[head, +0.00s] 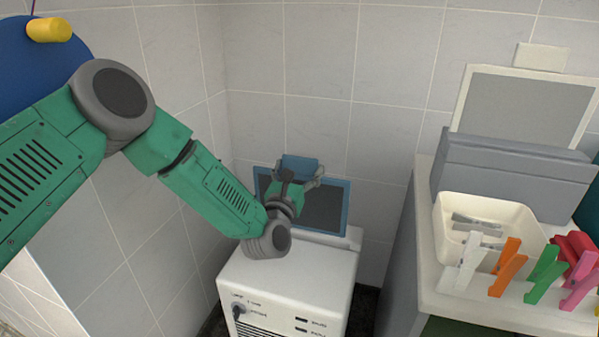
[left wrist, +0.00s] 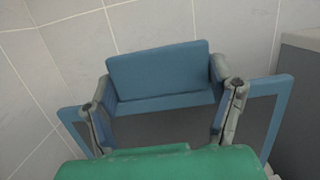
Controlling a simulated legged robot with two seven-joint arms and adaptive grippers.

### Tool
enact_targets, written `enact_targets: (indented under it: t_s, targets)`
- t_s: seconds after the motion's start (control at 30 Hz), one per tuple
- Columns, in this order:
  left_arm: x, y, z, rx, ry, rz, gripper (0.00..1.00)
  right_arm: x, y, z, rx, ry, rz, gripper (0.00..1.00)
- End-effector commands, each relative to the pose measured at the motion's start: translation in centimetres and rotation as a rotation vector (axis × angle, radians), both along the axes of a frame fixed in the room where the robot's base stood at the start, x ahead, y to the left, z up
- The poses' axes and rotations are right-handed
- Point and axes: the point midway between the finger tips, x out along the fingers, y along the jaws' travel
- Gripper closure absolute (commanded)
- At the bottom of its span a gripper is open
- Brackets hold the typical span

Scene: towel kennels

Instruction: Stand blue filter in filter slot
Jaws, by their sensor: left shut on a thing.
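The blue filter (head: 325,208), a blue frame with a dark grey panel and a blue tab on top, is upright at the back of the white machine (head: 285,275). My left gripper (head: 299,178) is shut on its tab. In the left wrist view, the fingers of my left gripper (left wrist: 164,88) are at both sides of the blue filter's tab (left wrist: 160,72). A raised white ledge (head: 335,237) is at the filter's lower edge. The filter slot itself is hidden, so I cannot tell whether the filter is seated in it. My right gripper is out of view.
A cream-framed filter (head: 522,108) stands in a grey holder (head: 510,168) on the right counter. In front are a cream tray (head: 447,215) and several coloured clothes pegs (head: 508,265). Tiled walls close in behind the machine. A dark gap separates the machine and counter.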

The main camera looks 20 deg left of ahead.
Motion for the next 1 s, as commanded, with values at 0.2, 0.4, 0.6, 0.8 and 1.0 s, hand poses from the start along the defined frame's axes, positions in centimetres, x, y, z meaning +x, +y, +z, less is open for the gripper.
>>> enact_targets:
  t_s: [0.2, 0.4, 0.6, 0.8, 1.0]
  targets:
    - [0.0, -0.9, 0.3, 0.009, -0.002, -0.002, 0.71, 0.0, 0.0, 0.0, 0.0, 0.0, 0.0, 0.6]
    - [0.1, -0.6, 0.2, 0.004, -0.001, -0.002, 0.71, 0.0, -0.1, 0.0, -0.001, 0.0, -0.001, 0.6]
    - [0.0, 0.1, 0.0, -0.002, -0.001, -0.001, 0.71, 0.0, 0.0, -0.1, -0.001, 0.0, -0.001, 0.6]
    - [-0.1, 0.6, 0.0, 0.002, 0.0, -0.001, 0.71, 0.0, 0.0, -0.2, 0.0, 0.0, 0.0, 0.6]
    - [-0.1, 0.4, 0.2, 0.006, -0.001, -0.003, 0.71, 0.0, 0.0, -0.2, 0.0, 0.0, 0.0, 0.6]
